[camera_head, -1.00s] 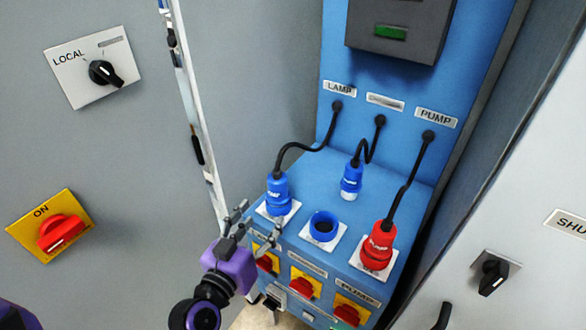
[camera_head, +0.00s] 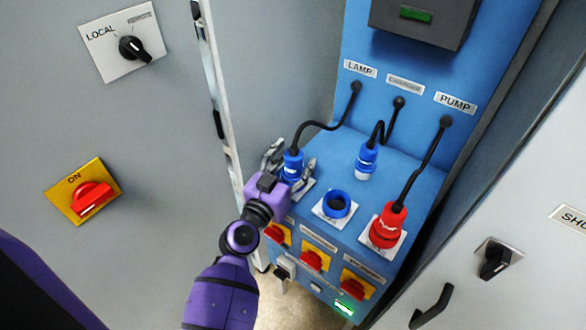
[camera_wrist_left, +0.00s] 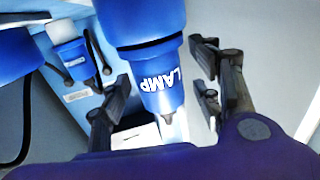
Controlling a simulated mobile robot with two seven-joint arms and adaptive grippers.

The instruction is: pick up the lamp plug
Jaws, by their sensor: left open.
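The lamp plug (camera_head: 292,163) is blue with a black cable that runs up to the LAMP label (camera_head: 360,68). It stands at the left socket of the blue panel's ledge. In the left wrist view the plug (camera_wrist_left: 150,60), marked LAMP, lies between the two fingers. My left gripper (camera_head: 290,165) is open around it, with one finger on each side. In the wrist view the gripper (camera_wrist_left: 160,95) shows a gap beside the plug on the right; contact on the left is unclear. The plug's lower end is partly hidden in the head view. My right gripper is not in view.
An empty blue socket (camera_head: 336,205) is in the middle, and a red pump plug (camera_head: 388,226) is at the right. Red switches (camera_head: 314,260) line the ledge's front. A grey door edge (camera_head: 222,130) stands close on the left.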

